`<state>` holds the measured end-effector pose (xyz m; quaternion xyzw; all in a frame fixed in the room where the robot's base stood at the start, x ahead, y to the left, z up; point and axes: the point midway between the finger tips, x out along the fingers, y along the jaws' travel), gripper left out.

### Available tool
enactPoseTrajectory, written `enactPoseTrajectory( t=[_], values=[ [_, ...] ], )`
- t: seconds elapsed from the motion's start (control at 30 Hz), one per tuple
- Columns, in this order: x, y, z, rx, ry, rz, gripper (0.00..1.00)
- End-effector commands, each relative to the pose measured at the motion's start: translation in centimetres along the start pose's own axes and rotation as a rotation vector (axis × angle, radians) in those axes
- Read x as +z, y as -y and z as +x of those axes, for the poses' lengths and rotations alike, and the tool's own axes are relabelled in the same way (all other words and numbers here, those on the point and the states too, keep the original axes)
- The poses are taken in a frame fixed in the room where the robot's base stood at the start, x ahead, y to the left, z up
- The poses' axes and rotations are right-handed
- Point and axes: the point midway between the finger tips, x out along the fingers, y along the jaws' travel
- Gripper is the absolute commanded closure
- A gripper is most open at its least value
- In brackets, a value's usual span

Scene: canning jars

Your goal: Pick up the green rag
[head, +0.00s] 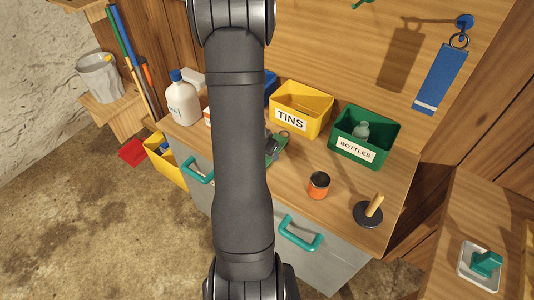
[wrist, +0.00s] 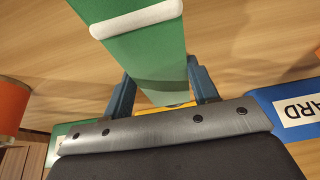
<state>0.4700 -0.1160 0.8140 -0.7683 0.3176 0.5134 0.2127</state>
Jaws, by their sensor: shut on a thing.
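The green rag (wrist: 145,60), with a white band across it, lies between the two blue fingers of my gripper (wrist: 160,74) in the wrist view. My gripper is shut on it. The rag runs up out of the top of that view, so its far end is cut off. In the head view my arm hides the gripper. A small green patch (head: 276,151) with grey parts shows just right of my arm; I cannot tell whether it is the rag.
A yellow TINS bin (head: 302,108) and a green BOTTLES bin (head: 366,148) stand along the bench back. An orange jar (head: 319,186) and a wooden-handled tool (head: 368,214) are at the right. A blue rag (head: 440,78) hangs above. A white bottle (head: 183,100) stands left.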

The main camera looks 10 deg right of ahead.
Motion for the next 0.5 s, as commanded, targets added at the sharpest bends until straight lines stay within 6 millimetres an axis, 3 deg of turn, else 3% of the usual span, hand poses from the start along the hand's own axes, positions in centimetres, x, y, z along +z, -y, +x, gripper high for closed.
enactPoseTrajectory(
  t=[0.27,0.5],
  values=[
    [-0.2,0.0,-0.4,0.0,-0.002,0.001,0.72],
    [-1.1,0.0,-2.5,-0.002,-0.004,0.003,0.72]
  ],
)
